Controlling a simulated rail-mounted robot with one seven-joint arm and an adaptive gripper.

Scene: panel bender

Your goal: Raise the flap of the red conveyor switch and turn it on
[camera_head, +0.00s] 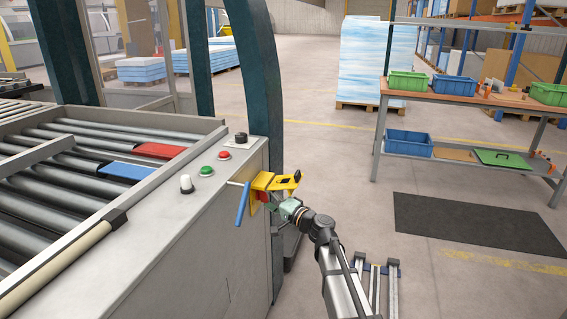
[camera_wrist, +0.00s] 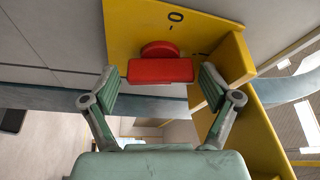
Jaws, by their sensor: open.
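The red switch knob (camera_wrist: 160,71) sits on a yellow plate (camera_wrist: 205,20) with a 0 and line marks, in the wrist view. It also shows small and partly hidden in the head view (camera_head: 264,197). My gripper (camera_wrist: 155,82) is open, one finger on each side of the knob; I cannot tell whether either touches it. The right finger is close to a yellow wall (camera_wrist: 238,58) standing out from the plate. In the head view the yellow cover (camera_head: 284,182) projects above my gripper (camera_head: 280,207); whether it is the flap, I cannot tell.
A blue handle (camera_head: 242,204) hangs left of the yellow housing. The machine top carries a green button (camera_head: 206,171), a red button (camera_head: 224,155), a white knob (camera_head: 186,183) and a black knob (camera_head: 241,138).

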